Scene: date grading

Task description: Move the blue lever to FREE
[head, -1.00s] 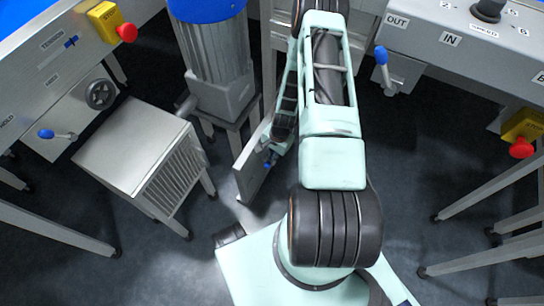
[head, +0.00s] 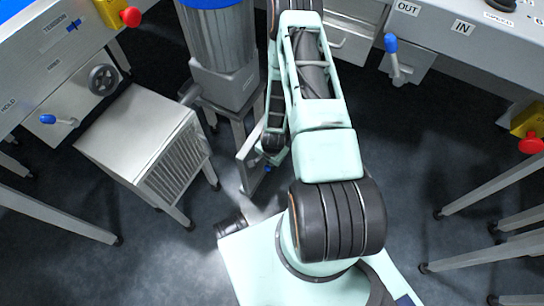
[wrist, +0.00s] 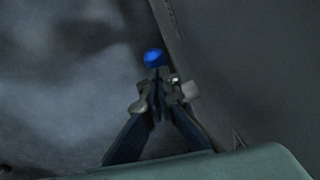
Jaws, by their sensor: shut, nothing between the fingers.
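A small blue knob (head: 268,169) shows low beside a narrow grey upright panel (head: 247,177), just below the dark end of my arm. In the wrist view a blue ball knob (wrist: 153,57) lies just past the fingertips, near their line; whether they touch it I cannot tell. My gripper (wrist: 158,80) is shut, with nothing between its fingers. In the head view it is small and mostly hidden by my arm. Other blue-tipped levers are on the left machine (head: 47,119) near HOLD and on the right machine (head: 391,42) below OUT. No FREE label is readable.
A grey vented box (head: 135,130) stands at left, with a blue-topped motor-like cylinder (head: 215,40) behind it. Red stop buttons on yellow boxes are at left (head: 131,17) and right (head: 531,144). Table legs stand on both sides.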

